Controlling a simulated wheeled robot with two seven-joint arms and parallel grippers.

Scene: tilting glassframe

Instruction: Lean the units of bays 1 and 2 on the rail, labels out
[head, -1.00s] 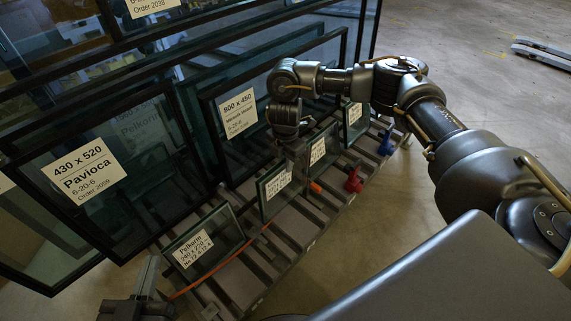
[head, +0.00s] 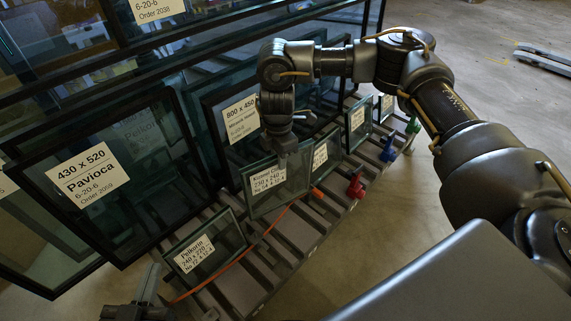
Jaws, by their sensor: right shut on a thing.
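My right gripper (head: 283,155) is shut on the top edge of a small glass unit (head: 290,198), whose white label faces me and reads about 230 x 240. The unit is nearly upright over the slatted rack; I cannot tell whether its lower edge touches. To its left, the Pelkorin unit (head: 232,236) leans back on the rack, label outward. More small labelled units stand behind to the right: one (head: 333,143) partly hidden by the held unit, another (head: 358,137), and a far one (head: 388,103). Part of my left gripper (head: 146,295) shows at the bottom left; its fingertips are unclear.
Large framed panes, including the Pavioca unit (head: 135,215), stand at the left and back. Orange (head: 318,193), red (head: 355,187), blue (head: 388,151) and green (head: 412,127) pieces line the rack's front edge. An orange cable (head: 232,262) crosses the rack. Open floor lies right.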

